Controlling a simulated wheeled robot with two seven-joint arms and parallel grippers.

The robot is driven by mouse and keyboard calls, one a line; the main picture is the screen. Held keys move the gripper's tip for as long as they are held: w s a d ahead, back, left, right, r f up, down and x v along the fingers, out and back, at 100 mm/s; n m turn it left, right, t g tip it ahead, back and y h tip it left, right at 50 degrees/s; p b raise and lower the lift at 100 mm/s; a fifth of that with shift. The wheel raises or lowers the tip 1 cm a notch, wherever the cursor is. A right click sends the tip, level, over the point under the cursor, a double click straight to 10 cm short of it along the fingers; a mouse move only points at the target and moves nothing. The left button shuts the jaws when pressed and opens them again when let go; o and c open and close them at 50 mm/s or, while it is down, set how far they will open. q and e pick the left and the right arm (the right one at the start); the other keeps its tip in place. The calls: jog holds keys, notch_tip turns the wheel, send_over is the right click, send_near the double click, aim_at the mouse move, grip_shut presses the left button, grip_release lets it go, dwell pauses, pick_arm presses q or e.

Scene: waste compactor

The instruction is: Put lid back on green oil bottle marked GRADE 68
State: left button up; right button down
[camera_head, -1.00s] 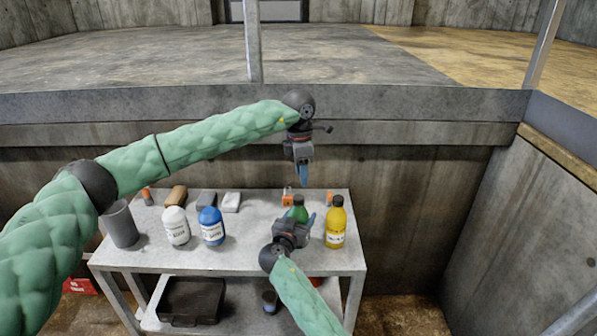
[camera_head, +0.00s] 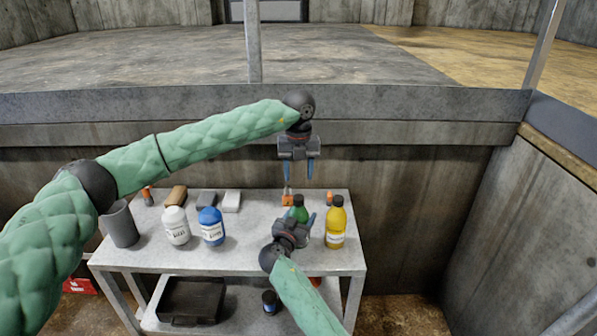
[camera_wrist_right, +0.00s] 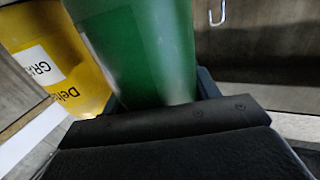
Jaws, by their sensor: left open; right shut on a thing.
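The green bottle (camera_head: 300,214) stands on the right part of the table, with a dark top that looks like a lid; whether it is seated cannot be told. My right gripper (camera_head: 299,224) is shut around the green bottle's body. In the right wrist view the green bottle (camera_wrist_right: 150,45) fills the space between the fingers, with no marking readable. My left gripper (camera_head: 298,172) is open and empty, pointing down above the green bottle, its two blue fingers apart.
A yellow bottle (camera_head: 336,224) with a dark cap stands close to the right of the green one. A blue bottle (camera_head: 211,227), a white bottle (camera_head: 176,227) and a grey cup (camera_head: 122,225) stand on the left. The table (camera_head: 255,255) has bare space in the middle.

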aim_at(299, 197)
pick_arm(q)
jog(key=n, duration=0.3)
jog(key=shift+n, duration=0.4)
jog(key=shift+f, duration=4.05)
jog(key=shift+c, duration=0.2)
